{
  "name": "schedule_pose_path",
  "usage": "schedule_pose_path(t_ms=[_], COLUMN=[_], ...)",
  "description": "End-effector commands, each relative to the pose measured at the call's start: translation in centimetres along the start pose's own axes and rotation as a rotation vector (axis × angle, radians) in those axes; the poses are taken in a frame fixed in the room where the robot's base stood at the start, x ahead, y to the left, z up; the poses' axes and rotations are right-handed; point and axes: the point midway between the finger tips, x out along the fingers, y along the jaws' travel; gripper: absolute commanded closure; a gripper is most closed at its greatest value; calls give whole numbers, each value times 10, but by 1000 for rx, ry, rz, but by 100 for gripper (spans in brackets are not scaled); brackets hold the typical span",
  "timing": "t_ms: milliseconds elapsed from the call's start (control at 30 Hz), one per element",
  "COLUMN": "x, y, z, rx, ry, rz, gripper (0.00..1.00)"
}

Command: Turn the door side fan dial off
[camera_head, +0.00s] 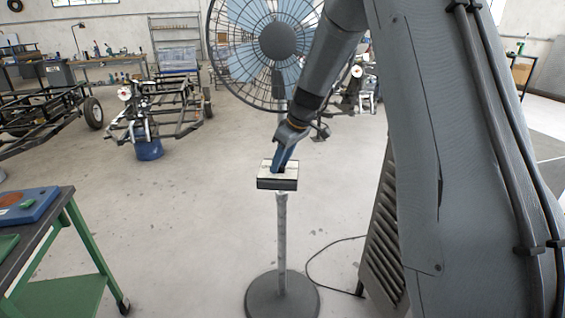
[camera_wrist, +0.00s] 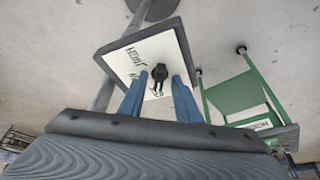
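The fan dial (camera_wrist: 159,72) is a small black knob on the white label face of a dark control box (camera_wrist: 120,58). My gripper (camera_head: 279,169) points down at the box's top face. In the wrist view its blue fingers (camera_wrist: 161,77) are open, one on each side of the dial, with a visible gap beside it. I cannot tell whether the fingertips touch the face. The large caged fan (camera_head: 277,41) stands behind.
The pole stands on a round dark base (camera_head: 282,299), with a cable (camera_head: 318,258) on the floor to its right. A green-framed table (camera_head: 62,280) is at the lower left. Vehicle frames (camera_head: 150,120) stand farther back. The floor between is clear.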

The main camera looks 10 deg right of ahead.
Motion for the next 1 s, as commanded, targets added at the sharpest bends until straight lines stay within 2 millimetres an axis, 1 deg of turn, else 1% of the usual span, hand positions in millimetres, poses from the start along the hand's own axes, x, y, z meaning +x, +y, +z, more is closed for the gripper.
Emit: schedule_pose_path(t_ms=[133,233,367,467,500,800,900,1000], x=[-2,-10,-31,-53,-55,-79,-86,-91], y=[0,1,1,1,1,2,1,1], z=[-1,-1,-1,0,12,73,89,100], rx=[0,-1,-1,-1,4,4,3,2], ry=[2,3,4,3,-1,1,1,0], rz=[2,3,4,4,1,3,3,1], gripper=[70,70,70,70,70,70,70,70])
